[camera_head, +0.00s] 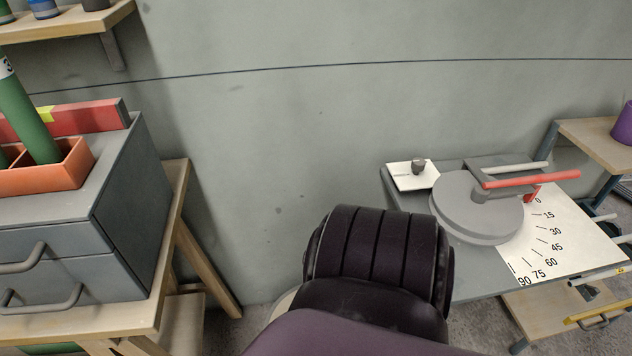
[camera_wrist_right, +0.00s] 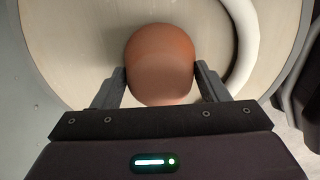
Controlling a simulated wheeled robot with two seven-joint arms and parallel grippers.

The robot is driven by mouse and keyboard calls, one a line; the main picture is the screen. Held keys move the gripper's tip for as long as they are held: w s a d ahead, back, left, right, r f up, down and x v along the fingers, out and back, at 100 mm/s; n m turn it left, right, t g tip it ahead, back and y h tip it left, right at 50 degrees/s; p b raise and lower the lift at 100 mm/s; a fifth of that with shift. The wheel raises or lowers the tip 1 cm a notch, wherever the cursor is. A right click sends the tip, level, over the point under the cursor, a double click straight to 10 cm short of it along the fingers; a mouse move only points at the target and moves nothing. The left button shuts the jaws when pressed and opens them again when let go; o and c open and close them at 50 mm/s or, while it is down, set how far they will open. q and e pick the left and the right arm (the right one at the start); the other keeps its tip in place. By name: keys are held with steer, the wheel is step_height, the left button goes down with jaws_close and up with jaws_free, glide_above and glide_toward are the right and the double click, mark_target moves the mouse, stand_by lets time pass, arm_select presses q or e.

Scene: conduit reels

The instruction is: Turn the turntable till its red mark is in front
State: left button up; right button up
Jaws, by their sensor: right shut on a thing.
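In the right wrist view a round pale disc (camera_wrist_right: 75,50), which looks like the turntable, fills most of the picture. An orange-brown rounded knob or peg (camera_wrist_right: 160,50) stands over it. My right gripper (camera_wrist_right: 160,78) is shut on this rounded piece, one finger on each side. No red mark shows on the visible part of the disc. In the head view my own dark arm covers the middle bottom; only a small pale rim (camera_head: 283,303) shows beside it. My right gripper is hidden there, and my left gripper is not in view.
A white curved tube (camera_wrist_right: 246,45) lies at the disc's right side. In the head view a bender (camera_head: 478,218) with a red lever (camera_head: 530,179) and an angle scale stands on the right bench. A grey drawer cabinet (camera_head: 130,215) stands left.

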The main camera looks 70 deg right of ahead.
steer(key=shift+s, duration=0.3)
steer(key=shift+n, duration=0.3)
steer(key=o, duration=1.4)
steer(key=shift+w, duration=0.15)
steer(key=shift+c, duration=0.2)
steer(key=shift+w, duration=0.1)
